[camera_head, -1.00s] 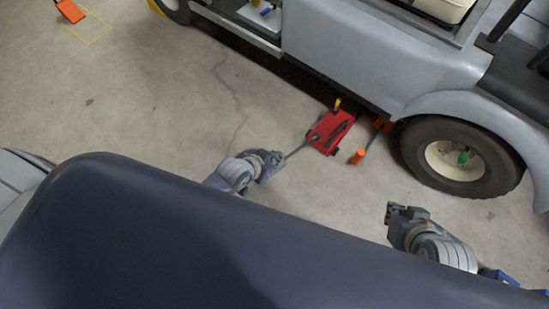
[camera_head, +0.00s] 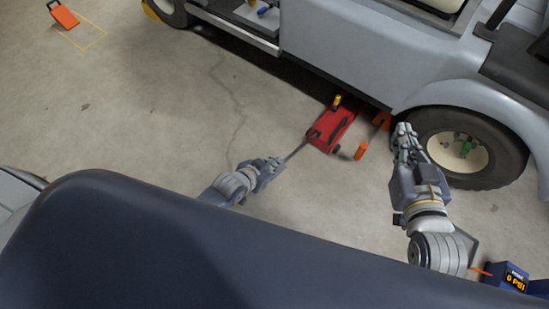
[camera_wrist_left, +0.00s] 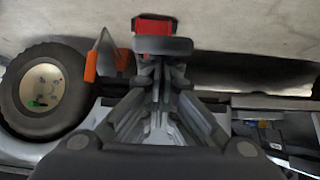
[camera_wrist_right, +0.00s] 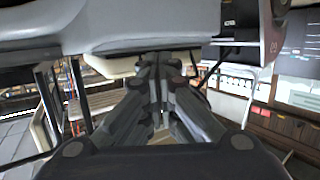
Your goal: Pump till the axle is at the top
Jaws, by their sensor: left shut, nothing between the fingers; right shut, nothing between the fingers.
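The red jack (camera_head: 332,132) stands on the floor at the cart's side, partly under its edge. Its grey handle (camera_head: 299,148) slopes toward my left gripper (camera_head: 272,166), which is shut at the handle's near end with nothing between its fingers. Whether it touches the handle I cannot tell. In the left wrist view the red jack (camera_wrist_left: 154,25) shows beyond my left fingertips (camera_wrist_left: 162,62). My right gripper (camera_head: 404,135) is shut and empty, raised in front of the wheel (camera_head: 500,168). The axle is hidden under the cart body (camera_head: 350,50).
Orange parts (camera_head: 361,151) stand between jack and wheel. An orange chock-like block (camera_head: 65,17) lies by a yellow floor outline at the far left. A blue box reading 0 PSI (camera_head: 514,279) is at the lower right. The floor left of the jack is clear.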

